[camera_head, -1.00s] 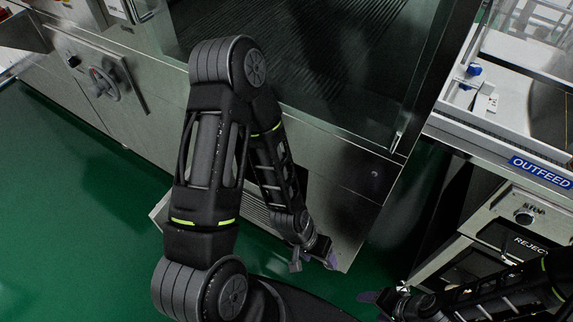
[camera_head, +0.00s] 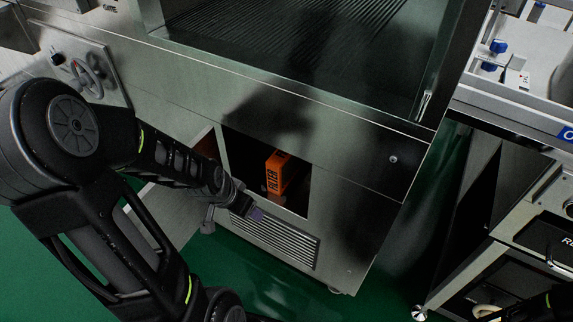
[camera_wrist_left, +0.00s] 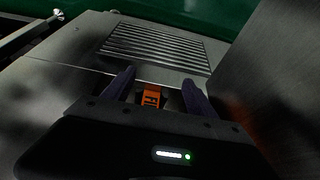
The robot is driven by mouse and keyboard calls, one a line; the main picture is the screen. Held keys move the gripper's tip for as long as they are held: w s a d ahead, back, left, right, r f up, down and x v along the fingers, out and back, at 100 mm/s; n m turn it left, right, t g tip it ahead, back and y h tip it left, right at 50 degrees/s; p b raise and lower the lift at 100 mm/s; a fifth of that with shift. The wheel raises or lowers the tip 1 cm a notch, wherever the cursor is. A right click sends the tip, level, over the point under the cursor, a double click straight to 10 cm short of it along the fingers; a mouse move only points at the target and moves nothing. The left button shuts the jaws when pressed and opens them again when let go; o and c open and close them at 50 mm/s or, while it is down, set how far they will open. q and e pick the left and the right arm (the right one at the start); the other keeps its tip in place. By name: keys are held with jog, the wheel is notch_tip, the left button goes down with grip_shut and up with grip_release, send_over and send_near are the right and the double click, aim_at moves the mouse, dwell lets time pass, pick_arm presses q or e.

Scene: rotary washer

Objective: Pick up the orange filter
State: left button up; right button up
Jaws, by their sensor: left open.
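The orange filter (camera_head: 278,170) stands upright inside a dark open compartment low in the washer's front. Its black lettering faces out. My left gripper (camera_head: 234,207) is just outside the compartment, left of and below the filter in the head view. In the left wrist view, the left gripper (camera_wrist_left: 156,90) is open, with its two purple fingers apart. The filter (camera_wrist_left: 152,98) shows between them, partly hidden by the gripper body. The gripper holds nothing. My right gripper does not show in the head view.
The compartment's metal door (camera_head: 172,205) stands open at its left side. A vent grille (camera_head: 272,238) is below the opening. A handwheel (camera_head: 88,76) is on the panel at upper left. The reject unit (camera_head: 535,240) stands at right. Green floor lies between.

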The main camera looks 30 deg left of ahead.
pick_arm(q)
jog(key=b, duration=0.1)
send_near(273, 181)
jog(key=x, duration=0.2)
jog(key=s+x, duration=0.1)
jog(key=x, duration=0.2)
jog(key=shift+f, duration=0.5)
jog(key=shift+w, duration=0.1)
jog(key=shift+w+b, duration=0.25)
jog(key=shift+b, duration=0.05)
jog(key=x, duration=0.2)
jog(key=b+x, duration=0.1)
jog(key=x, duration=0.2)
jog(key=shift+w, duration=0.3)
jog(key=shift+c, duration=0.5)
grip_shut()
